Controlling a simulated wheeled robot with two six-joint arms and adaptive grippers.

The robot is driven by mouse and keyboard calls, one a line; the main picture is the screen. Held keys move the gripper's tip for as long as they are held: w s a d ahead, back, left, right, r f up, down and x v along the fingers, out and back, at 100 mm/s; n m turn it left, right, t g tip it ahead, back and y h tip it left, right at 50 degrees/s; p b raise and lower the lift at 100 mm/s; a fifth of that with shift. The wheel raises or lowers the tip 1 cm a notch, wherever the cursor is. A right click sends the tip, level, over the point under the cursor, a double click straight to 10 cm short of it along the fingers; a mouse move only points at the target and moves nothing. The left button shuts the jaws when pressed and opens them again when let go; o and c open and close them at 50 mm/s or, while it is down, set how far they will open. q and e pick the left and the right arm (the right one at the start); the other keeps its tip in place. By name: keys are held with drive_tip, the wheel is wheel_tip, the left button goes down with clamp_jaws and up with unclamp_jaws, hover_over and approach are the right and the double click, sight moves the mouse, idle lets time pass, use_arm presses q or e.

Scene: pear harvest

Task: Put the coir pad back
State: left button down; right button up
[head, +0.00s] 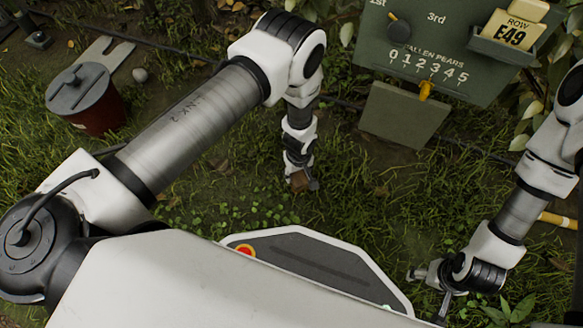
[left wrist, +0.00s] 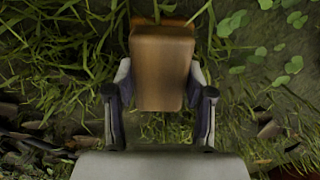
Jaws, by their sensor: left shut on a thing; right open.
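The coir pad, seen as a brown block (left wrist: 162,68), is held between the two fingers of my left gripper (left wrist: 160,100). In the head view the left gripper (head: 301,182) points down, low over the grass, with a small brown part of the pad (head: 298,180) showing. I cannot tell whether the pad touches the ground. A strip of orange shows just past the pad's far end in the left wrist view; what it is stays hidden. My right gripper (head: 432,284) is open and empty above the grass at lower right.
A green board (head: 450,45) marked "FALLEN PEARS" stands at the back right, with a "ROW E49" card (head: 506,38) and a plain panel (head: 403,115) below. A red bucket with a grey lid (head: 86,100) stands at left. A yellow rod (head: 558,220) lies at right. Open grass lies between.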

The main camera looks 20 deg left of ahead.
sight(297, 173)
use_arm(q)
drive_tip(key=shift+f, duration=0.6)
drive_tip(key=shift+r, duration=0.2)
drive_tip(key=shift+f, duration=0.1)
use_arm(e)
drive_tip(key=shift+a+f, duration=0.2)
drive_tip(key=shift+f, duration=0.4)
use_arm(q)
drive_tip(key=shift+c, duration=2.1)
unclamp_jaws()
wheel_tip(297, 173, up, 12)
drive_tip(key=p, duration=1.1)
use_arm(e)
wheel_tip(297, 173, up, 11)
drive_tip(key=shift+s, duration=0.15)
use_arm(q)
drive_tip(key=shift+s, duration=0.1)
